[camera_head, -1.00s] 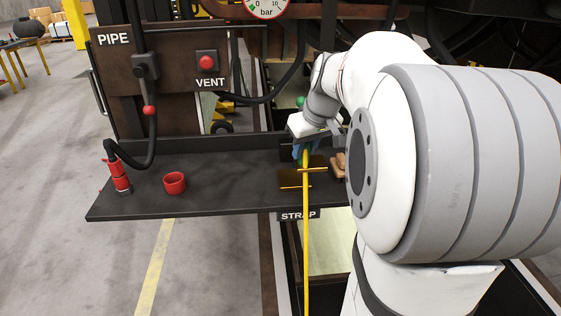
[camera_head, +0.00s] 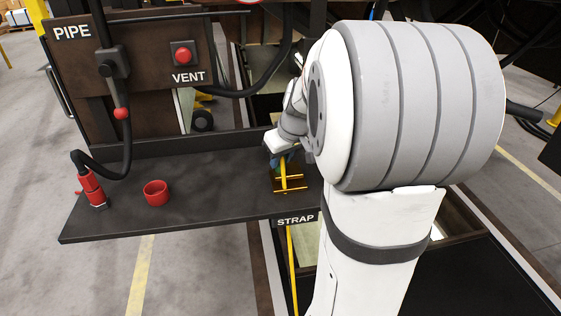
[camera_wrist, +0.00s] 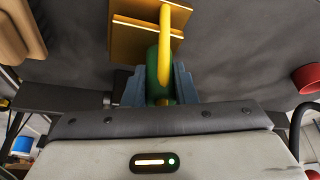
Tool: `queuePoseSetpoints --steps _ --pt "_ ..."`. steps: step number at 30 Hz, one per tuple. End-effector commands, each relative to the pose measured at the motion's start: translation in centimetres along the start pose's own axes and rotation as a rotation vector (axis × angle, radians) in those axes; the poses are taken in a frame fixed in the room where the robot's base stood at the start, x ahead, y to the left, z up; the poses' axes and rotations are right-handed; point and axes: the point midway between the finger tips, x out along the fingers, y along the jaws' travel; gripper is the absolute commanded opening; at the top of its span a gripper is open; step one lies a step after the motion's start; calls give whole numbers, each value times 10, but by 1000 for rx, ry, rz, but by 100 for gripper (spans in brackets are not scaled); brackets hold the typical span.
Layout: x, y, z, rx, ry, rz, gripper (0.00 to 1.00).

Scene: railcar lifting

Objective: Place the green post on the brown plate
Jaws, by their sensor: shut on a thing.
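The green post (camera_wrist: 152,76) stands between the blue-grey fingers of my gripper (camera_wrist: 158,88) in the wrist view. A yellow strap (camera_wrist: 165,70) passes beside it and partly covers it. The gold-brown plate (camera_wrist: 122,38) lies just beyond the fingers, with yellow bars across it. Whether the post touches the plate cannot be told. In the head view my gripper (camera_head: 283,158) is low over the dark shelf, at the far edge of the plate (camera_head: 284,189). My arm hides part of it, and the post is not clear there.
The dark shelf (camera_head: 210,205) carries a red cup (camera_head: 156,193) and a red hose end (camera_head: 91,190) at left. A tan block (camera_wrist: 18,32) is near my gripper in the wrist view. A STRAP label (camera_head: 295,221) is on the front edge. The shelf's middle is clear.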

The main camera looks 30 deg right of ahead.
Motion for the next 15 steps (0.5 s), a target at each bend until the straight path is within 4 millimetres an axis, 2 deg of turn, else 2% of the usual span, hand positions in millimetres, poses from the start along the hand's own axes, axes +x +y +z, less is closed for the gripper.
queuePoseSetpoints --steps 4,15 --pt "14 0 6 1 0 -1 0" --pt "19 -1 7 -1 1 0 0"
